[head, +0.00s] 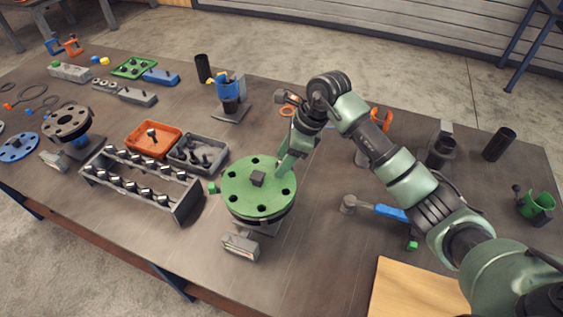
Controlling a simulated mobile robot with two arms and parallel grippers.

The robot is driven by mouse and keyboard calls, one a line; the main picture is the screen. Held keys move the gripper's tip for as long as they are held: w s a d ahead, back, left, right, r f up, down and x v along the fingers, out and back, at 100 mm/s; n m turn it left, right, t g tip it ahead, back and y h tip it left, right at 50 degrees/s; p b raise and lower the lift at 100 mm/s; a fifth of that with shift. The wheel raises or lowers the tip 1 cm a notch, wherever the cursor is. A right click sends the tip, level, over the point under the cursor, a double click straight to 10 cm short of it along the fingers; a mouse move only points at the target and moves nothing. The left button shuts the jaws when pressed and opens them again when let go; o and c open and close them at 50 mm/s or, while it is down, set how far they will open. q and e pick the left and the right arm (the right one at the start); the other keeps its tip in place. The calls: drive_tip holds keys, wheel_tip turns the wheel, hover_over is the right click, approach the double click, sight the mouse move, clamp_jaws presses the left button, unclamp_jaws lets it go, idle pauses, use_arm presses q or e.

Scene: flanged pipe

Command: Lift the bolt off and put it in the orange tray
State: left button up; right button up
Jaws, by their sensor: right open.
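The green flange (258,203) lies flat on a stand near the table's middle, with dark holes around its face and a dark square piece at its centre. The orange tray (138,150) stands left of and behind it. One bolt (152,135) with a dark head shows in that tray. My right gripper (284,168) is open at the flange's back right edge, its fingers pointing down. I cannot tell whether a bolt sits between the fingers or whether they touch the flange. My left gripper is not in view.
A grey tray (212,144) with dark bolts adjoins the orange tray. A long rack (182,203) of several bolts stands left of the flange. A blue-handled tool (385,211) lies to the right.

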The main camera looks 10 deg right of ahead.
drive_tip(key=shift+f, duration=0.1)
clamp_jaws()
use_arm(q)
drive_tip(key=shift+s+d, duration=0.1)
